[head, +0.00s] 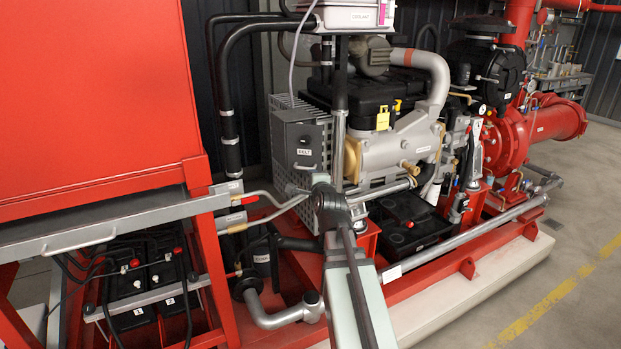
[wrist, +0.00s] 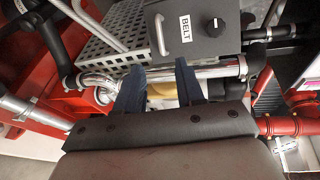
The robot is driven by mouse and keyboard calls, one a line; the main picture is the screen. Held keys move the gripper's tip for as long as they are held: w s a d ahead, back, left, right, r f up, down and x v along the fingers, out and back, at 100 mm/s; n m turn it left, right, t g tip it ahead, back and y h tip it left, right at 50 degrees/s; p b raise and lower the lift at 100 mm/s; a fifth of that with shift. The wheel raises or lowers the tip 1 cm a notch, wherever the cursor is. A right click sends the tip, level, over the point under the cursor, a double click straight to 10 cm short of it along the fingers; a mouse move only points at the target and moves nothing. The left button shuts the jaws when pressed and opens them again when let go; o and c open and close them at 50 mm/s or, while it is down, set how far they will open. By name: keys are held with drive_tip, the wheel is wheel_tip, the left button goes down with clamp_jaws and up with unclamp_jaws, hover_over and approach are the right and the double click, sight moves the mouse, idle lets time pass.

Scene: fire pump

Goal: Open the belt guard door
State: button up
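The belt guard door is a grey panel labelled BELT, on the front of a perforated metal guard. It shows in the head view (head: 313,150) and at the top of the wrist view (wrist: 205,45). It looks shut. A pale bar handle (wrist: 161,36) is on its left part in the wrist view, and a black round knob (wrist: 215,27) is right of the label. My gripper (wrist: 158,82) is open, with its two dark fingers apart and no part of the door between them. The fingertips appear just below the door panel; their distance from it is unclear. In the head view my arm hides the gripper.
The perforated guard (wrist: 100,45) lies left of the door in the wrist view, with a silver pipe (wrist: 215,69) below it. In the head view, a red cabinet (head: 90,90) stands at left and the engine (head: 400,140) at right. Open floor (head: 560,270) lies at right.

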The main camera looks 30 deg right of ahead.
drive_tip(key=shift+s, duration=0.25)
drive_tip(key=s+d+f+m+g+h, duration=0.1)
drive_tip(key=d+f+m, duration=0.2)
drive_tip(key=d, duration=0.8)
drive_tip(key=s+d+f+m+g, duration=0.1)
drive_tip(key=d+f+m, duration=0.15)
drive_tip(key=d, duration=0.85)
drive_tip(key=n+t+y, duration=0.2)
drive_tip(key=n+y, duration=1.1)
drive_tip(key=y, duration=0.1)
approach(304, 168)
drive_tip(key=shift+h, duration=0.3)
drive_tip(key=x, duration=1)
drive_tip(key=shift+w, duration=0.1)
